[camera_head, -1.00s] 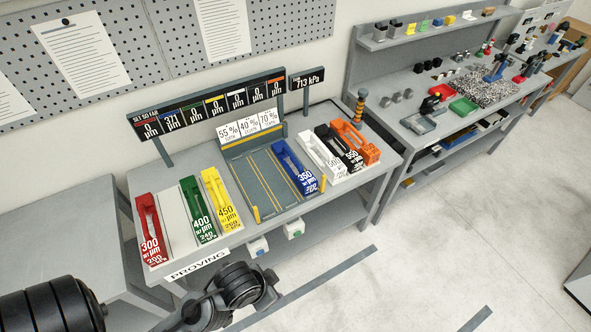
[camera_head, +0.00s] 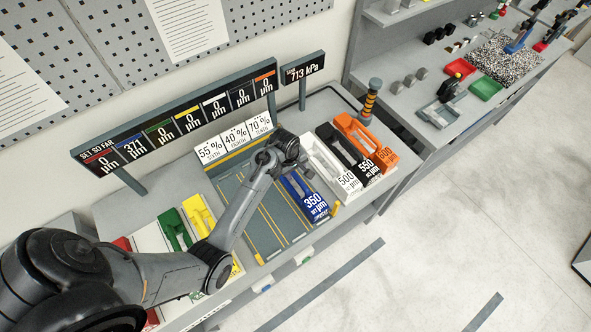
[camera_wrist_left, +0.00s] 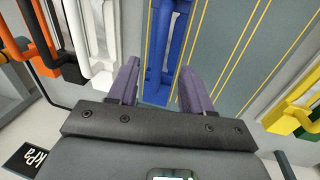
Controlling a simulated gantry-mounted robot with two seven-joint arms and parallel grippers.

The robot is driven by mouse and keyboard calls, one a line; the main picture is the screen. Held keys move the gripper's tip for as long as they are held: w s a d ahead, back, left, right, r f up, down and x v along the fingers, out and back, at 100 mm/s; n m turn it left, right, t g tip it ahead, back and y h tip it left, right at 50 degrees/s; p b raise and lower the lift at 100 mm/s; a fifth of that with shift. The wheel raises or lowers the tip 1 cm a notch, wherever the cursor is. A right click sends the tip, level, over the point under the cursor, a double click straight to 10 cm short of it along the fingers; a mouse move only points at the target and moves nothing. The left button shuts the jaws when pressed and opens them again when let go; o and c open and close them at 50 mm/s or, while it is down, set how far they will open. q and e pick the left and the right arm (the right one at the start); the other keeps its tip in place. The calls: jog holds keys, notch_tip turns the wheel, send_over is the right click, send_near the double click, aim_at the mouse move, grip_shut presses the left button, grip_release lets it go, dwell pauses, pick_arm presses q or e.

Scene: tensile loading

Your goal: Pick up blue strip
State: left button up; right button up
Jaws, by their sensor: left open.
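The blue strip (camera_head: 292,185) lies in its blue holder (camera_head: 316,207) marked 350 µm, on the right side of the grey, yellow-lined board. My left gripper (camera_head: 285,158) is over the far end of the strip, and its wrist hides that end in the head view. In the left wrist view, the two purple-grey fingers (camera_wrist_left: 159,70) are apart, with the blue strip (camera_wrist_left: 166,42) running between them. No contact can be made out. My right gripper is not in view.
White (camera_head: 325,160), black (camera_head: 345,150) and orange (camera_head: 370,132) holders stand close right of the blue one. Green (camera_head: 172,228) and yellow (camera_head: 200,215) strips are at the left, partly behind my arm. A display rail (camera_head: 188,120) runs along the back.

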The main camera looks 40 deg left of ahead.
aim_at(299, 180)
pick_arm(q)
jog(key=f, duration=0.2)
jog(key=w+f, duration=0.1)
jog(key=f, duration=0.3)
jog(key=shift+w, duration=0.4)
jog(key=shift+w+d+f, duration=0.1)
jog(key=shift+f, duration=1.2)
jog(key=shift+d+f, duration=0.1)
jog(key=shift+f, duration=1.15)
grip_shut()
jog(key=shift+w, duration=0.1)
